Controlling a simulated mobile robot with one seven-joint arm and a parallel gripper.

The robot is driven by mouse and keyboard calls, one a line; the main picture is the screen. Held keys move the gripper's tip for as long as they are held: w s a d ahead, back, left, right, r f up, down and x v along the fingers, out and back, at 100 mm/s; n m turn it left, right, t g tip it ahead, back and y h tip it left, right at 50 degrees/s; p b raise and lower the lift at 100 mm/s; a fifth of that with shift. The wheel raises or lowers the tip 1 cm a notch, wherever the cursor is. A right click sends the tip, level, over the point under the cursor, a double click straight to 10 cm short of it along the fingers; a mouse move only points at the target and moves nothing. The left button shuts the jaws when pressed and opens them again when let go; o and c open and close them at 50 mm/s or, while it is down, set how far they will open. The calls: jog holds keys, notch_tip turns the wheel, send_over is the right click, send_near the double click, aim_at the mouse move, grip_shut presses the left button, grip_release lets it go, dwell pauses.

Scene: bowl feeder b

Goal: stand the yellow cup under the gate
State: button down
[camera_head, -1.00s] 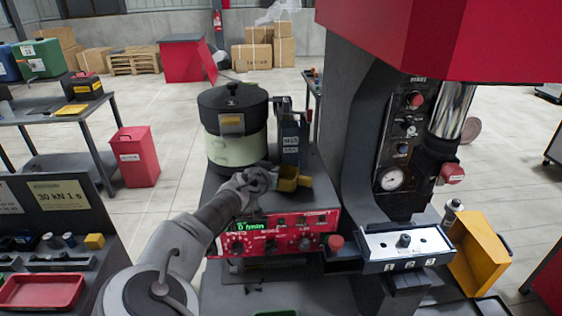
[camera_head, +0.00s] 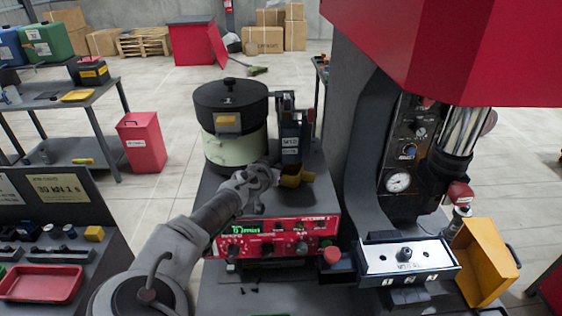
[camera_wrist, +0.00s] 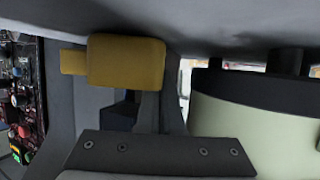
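The yellow cup (camera_head: 291,180) is at the foot of a dark upright unit (camera_head: 290,138) with white labels, which I take to be the gate, beside the round feeder bowl (camera_head: 235,148). My gripper (camera_head: 266,176) is just left of the cup, close to it or touching it. In the wrist view the yellow cup (camera_wrist: 126,62) shows sideways at upper left, with a smaller yellow part at its left end. Whether the cup rests on the surface is also unclear.
A red control panel (camera_head: 275,238) with a green display is in front of the feeder. A red tray (camera_head: 40,284) lies at left.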

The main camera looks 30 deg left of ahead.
jog(key=shift+f, duration=0.15)
jog(key=c, duration=1.1)
grip_release()
